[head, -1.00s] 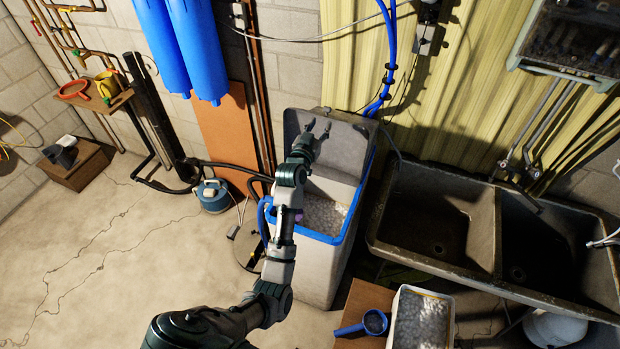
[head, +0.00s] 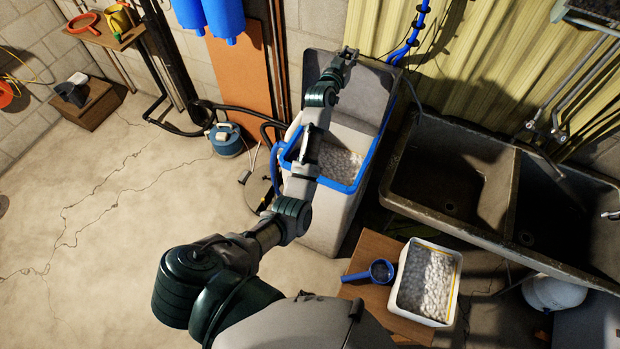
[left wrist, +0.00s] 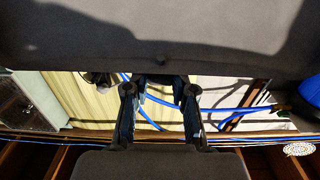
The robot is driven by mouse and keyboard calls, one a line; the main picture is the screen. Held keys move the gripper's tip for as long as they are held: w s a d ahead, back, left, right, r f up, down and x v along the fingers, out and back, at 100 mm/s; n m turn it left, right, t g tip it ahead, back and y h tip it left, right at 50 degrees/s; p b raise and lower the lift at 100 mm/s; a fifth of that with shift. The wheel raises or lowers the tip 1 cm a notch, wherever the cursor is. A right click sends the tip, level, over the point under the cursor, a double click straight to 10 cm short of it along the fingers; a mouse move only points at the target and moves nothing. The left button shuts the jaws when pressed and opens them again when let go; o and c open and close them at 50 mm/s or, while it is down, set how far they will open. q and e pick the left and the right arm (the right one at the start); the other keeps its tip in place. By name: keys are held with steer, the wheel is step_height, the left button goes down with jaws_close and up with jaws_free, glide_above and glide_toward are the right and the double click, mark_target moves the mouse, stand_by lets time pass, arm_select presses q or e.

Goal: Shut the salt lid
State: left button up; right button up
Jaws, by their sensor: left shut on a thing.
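The salt lid (head: 372,92) is a grey panel standing raised at the back of the grey softener cabinet (head: 328,228). The cabinet's blue-rimmed opening is uncovered and pale salt (head: 338,160) shows inside. My left gripper (head: 347,55) is at the lid's top edge, shut on it. My left arm reaches across the opening and hides part of the rim and lid. In the left wrist view the gripper's two fingers (left wrist: 160,90) reach up to a broad grey surface, which looks like the lid (left wrist: 160,35). My right gripper is not in view.
A stone double sink (head: 450,175) stands close on the right. A low wooden table holds a white tub of salt (head: 427,282) and a blue scoop (head: 372,272). A blue container (head: 226,139) and hoses are at the left.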

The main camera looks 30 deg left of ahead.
arm_select(q)
steer(key=shift+s+a, duration=0.1)
steer(key=shift+a, duration=0.05)
steer(key=shift+s+d+p, duration=0.25)
steer(key=shift+s+p, duration=0.3)
steer(key=shift+s+d+f+p, duration=0.1)
steer(key=shift+s+f+p, duration=0.1)
steer(key=shift+s, duration=0.45)
steer(key=shift+s+f+p, duration=0.1)
steer(key=shift+s+p, duration=0.05)
steer(key=shift+s, duration=0.45)
steer(key=shift+s+f, duration=0.2)
steer(key=shift+s, duration=0.55)
steer(key=s, duration=0.3)
steer(key=shift+s+d+f, duration=0.1)
steer(key=shift+s+f, duration=0.1)
steer(key=shift+f, duration=0.15)
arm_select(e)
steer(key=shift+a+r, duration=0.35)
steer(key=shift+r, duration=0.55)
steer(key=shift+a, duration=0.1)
